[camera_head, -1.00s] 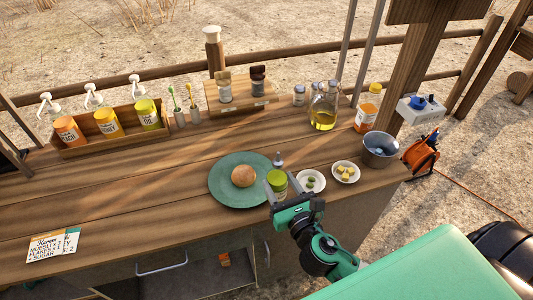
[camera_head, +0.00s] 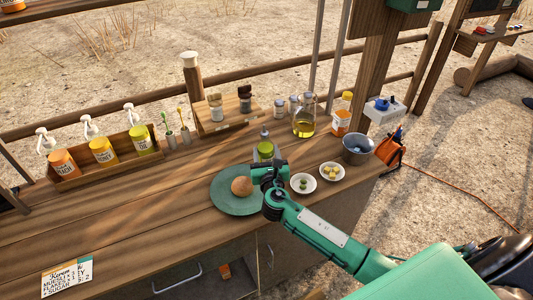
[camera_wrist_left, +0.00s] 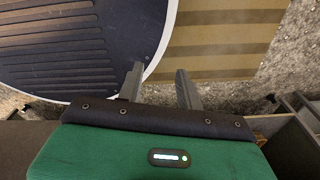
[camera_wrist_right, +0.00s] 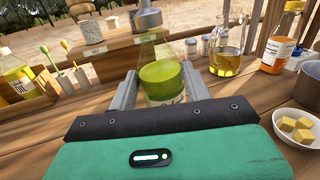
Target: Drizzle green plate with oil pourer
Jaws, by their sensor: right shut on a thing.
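The green plate (camera_head: 232,206) lies on the wooden counter with a round bun (camera_head: 241,186) on it. The oil pourer (camera_head: 265,149) is a clear bottle with yellow-green oil and a grey spout. It appears upright at the plate's upper right in the head view. My right gripper (camera_head: 268,170) is shut on it; the right wrist view shows the pourer (camera_wrist_right: 161,80) between the fingers. The gripper hides part of the plate's right side. My left gripper (camera_wrist_left: 158,85) is out of the head view. Its fingers are apart and empty in the left wrist view.
Two small white bowls (camera_head: 303,191) (camera_head: 331,179) and a metal pot (camera_head: 357,156) stand right of the plate. A glass oil jug (camera_head: 304,127) and an orange bottle (camera_head: 342,120) stand behind. A wooden bottle box (camera_head: 68,183) is at left. The counter's front left is mostly clear.

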